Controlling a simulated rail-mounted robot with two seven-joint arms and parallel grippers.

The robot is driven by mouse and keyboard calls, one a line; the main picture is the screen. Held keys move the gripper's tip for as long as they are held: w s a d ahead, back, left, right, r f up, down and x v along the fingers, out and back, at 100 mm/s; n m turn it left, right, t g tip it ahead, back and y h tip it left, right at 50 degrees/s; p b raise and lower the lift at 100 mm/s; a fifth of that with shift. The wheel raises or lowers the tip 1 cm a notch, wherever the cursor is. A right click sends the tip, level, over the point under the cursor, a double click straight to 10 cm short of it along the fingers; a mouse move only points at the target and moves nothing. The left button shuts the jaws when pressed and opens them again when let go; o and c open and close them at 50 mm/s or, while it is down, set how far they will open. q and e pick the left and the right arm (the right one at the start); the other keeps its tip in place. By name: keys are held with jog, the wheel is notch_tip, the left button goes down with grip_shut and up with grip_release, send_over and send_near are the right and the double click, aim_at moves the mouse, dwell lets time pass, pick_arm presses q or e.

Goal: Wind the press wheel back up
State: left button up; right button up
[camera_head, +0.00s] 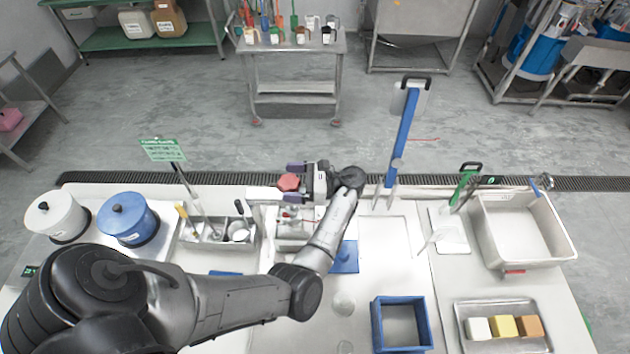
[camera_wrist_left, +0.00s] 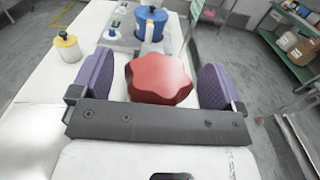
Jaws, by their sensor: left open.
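The press wheel is a red lobed knob (camera_head: 289,182), at the middle of the bench's far side in the head view. In the left wrist view the red knob (camera_wrist_left: 158,79) lies between the two purple finger pads. My left gripper (camera_head: 294,182) is open around the knob, with a finger on each side. In the wrist view the left gripper (camera_wrist_left: 158,88) shows gaps between the pads and the knob. The press body below the knob is mostly hidden by my left arm and gripper. My right gripper is not in view.
A blue-lidded pot (camera_head: 126,220) and a white pot (camera_head: 55,217) stand at left. A metal tool tray (camera_head: 218,243) is beside the press.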

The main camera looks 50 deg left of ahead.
pick_arm(q)
jog(key=b+v, duration=0.2)
jog(key=v, duration=0.3)
jog(key=b+v, duration=0.3)
jog(key=v, duration=0.2)
jog(key=shift+w+d+f, duration=0.15)
jog(key=shift+w+f, duration=0.05)
jog(key=shift+w, duration=0.1)
jog(key=shift+b+v, duration=0.9)
jog(key=shift+v, duration=0.15)
jog(key=shift+r, duration=0.2)
